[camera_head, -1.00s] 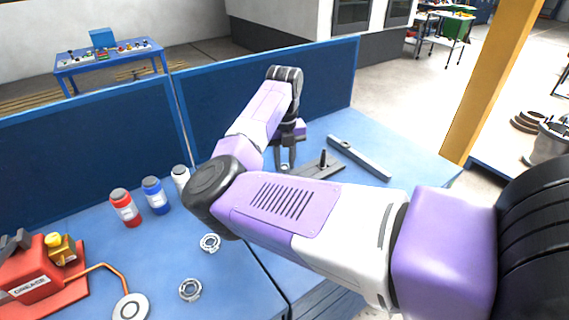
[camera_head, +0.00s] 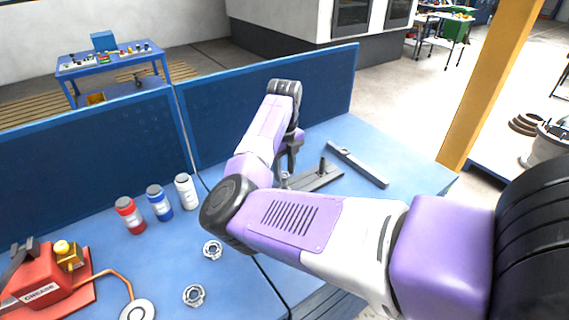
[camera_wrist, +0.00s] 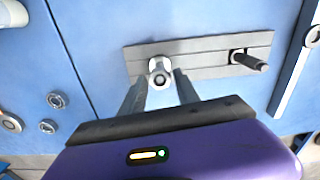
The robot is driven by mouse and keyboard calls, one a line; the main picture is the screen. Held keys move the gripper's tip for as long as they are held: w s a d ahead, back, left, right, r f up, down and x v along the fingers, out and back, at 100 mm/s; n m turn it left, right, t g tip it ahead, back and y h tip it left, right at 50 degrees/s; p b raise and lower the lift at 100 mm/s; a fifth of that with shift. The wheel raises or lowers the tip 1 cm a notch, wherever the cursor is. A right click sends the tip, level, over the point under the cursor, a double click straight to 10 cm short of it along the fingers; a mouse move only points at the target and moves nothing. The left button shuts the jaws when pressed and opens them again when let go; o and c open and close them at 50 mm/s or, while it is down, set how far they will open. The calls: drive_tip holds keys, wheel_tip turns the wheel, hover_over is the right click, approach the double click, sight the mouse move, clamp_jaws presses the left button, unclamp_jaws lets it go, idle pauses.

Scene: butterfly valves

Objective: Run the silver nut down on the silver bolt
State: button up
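The silver bolt with the silver nut (camera_wrist: 160,73) stands at the left end of a grey plate (camera_wrist: 205,60) in the wrist view. I cannot tell how far down the bolt the nut sits. My gripper (camera_wrist: 162,76) has its two fingers apart, one on each side of the nut, with a small gap visible. Contact cannot be made out. In the head view my gripper (camera_head: 287,170) is over the left end of the plate, and my arm partly hides the nut and bolt there.
A dark upright bolt (camera_head: 322,166) stands on the plate's other end. A long grey bar (camera_head: 358,165) lies to the right. Two loose nuts (camera_head: 212,250) (camera_head: 194,295), several bottles (camera_head: 160,202) and a red grease unit (camera_head: 45,280) are at left. A blue partition (camera_head: 270,110) stands behind.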

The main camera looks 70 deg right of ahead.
drive_tip(key=n+p, duration=0.2)
drive_tip(key=n, duration=0.1)
drive_tip(key=n+p, duration=0.1)
drive_tip(key=shift+s+r+n, duration=0.1)
drive_tip(key=shift+r+n, duration=0.2)
drive_tip(key=n, duration=0.4)
drive_tip(key=shift+f, duration=0.35)
drive_tip(key=n, duration=0.5)
drive_tip(key=shift+n, duration=0.4)
drive_tip(key=n, duration=0.4)
drive_tip(key=shift+c, duration=0.2)
clamp_jaws()
